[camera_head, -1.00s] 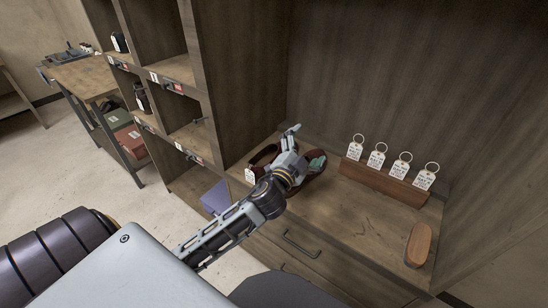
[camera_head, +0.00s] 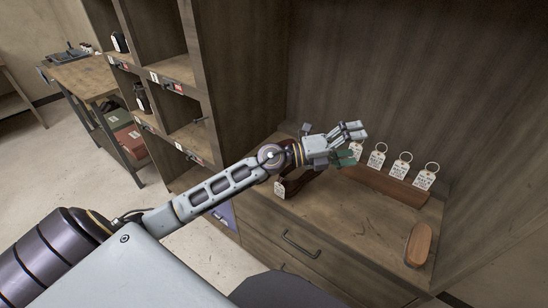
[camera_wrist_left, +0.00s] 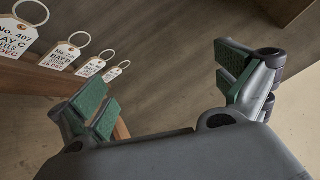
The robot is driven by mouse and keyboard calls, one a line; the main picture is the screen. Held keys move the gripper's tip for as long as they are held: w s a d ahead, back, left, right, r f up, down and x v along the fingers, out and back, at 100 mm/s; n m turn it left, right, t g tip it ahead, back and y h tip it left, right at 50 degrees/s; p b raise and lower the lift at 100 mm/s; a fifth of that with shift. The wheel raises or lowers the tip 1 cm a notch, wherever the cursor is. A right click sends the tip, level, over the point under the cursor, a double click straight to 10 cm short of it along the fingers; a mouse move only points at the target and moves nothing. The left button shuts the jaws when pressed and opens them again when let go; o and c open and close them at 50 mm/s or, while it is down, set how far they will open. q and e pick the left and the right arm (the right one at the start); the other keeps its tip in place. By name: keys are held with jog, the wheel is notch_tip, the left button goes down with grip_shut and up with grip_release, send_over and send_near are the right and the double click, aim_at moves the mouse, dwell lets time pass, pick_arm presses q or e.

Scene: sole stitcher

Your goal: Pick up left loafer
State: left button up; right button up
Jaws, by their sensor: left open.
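Dark brown loafer leather (camera_head: 302,181) shows on the cabinet shelf below my left wrist. The forearm and wrist hide much of it, and I cannot tell whether one or two shoes are there. A small white tag (camera_head: 280,188) shows at its left end. My left gripper (camera_head: 352,144) is above and to the right of this footwear, near the tag rack. In the left wrist view the gripper (camera_wrist_left: 165,88) is open, its green-padded fingers wide apart with nothing between them. No loafer shows in that view. My right gripper is not in view.
A wooden rack (camera_head: 385,184) with several white key tags (camera_head: 400,167) stands by the back wall, close to my left fingers. A wooden brush-like block (camera_head: 418,244) lies at the right. The shelf's middle front (camera_head: 350,220) is clear. Cubbyholes stand left.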

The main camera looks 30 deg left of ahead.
pick_arm(q)
jog(key=w+a+f+m+g+y, duration=0.2)
jog(key=a+f+m+g+y, duration=0.4)
jog(key=a+f, duration=0.3)
jog(key=w+a+f+n+g+y, duration=0.1)
jog(key=a+y, duration=0.8)
jog(key=a, duration=1.2)
jog(key=shift+f+n+g+y, duration=0.3)
jog(key=shift+f+n, duration=0.1)
jog(key=shift+f, duration=0.05)
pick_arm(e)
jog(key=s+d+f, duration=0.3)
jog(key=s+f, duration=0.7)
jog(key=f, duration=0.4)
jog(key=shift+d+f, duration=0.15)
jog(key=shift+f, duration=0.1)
pick_arm(q)
jog(key=shift+f, duration=0.1)
jog(key=x, duration=0.7)
jog(key=shift+w+d+f, duration=0.1)
jog(key=shift+w+f, duration=0.3)
jog(key=shift+f, duration=0.25)
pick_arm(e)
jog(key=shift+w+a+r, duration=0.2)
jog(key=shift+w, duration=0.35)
